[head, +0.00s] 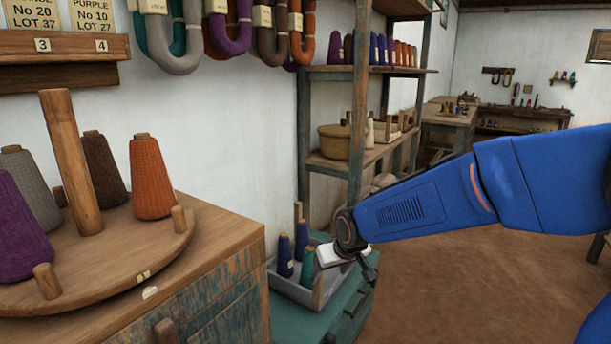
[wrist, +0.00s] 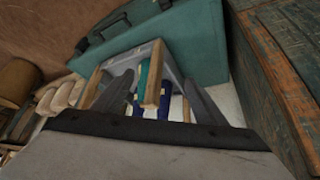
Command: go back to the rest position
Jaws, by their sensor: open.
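My gripper (head: 352,258) is at the end of my blue arm, just above and at the right side of a grey tray (head: 291,292) in the head view. In the wrist view the two grey fingers of my gripper (wrist: 158,82) stand apart, with nothing seen held between them. The tray holds dark blue spools (head: 285,256) and a teal spool (head: 308,266). In the wrist view, a teal spool (wrist: 143,77) and dark blue spools (wrist: 164,107) show between the fingers, beyond them. The gripper hides part of the tray.
The tray stands on a teal chest (head: 300,319). A wooden cabinet (head: 215,290) at left carries a round board (head: 110,285) with pegs and several cones. A shelf rack (head: 360,120) stands behind the gripper. Open floor (head: 450,280) lies to the right.

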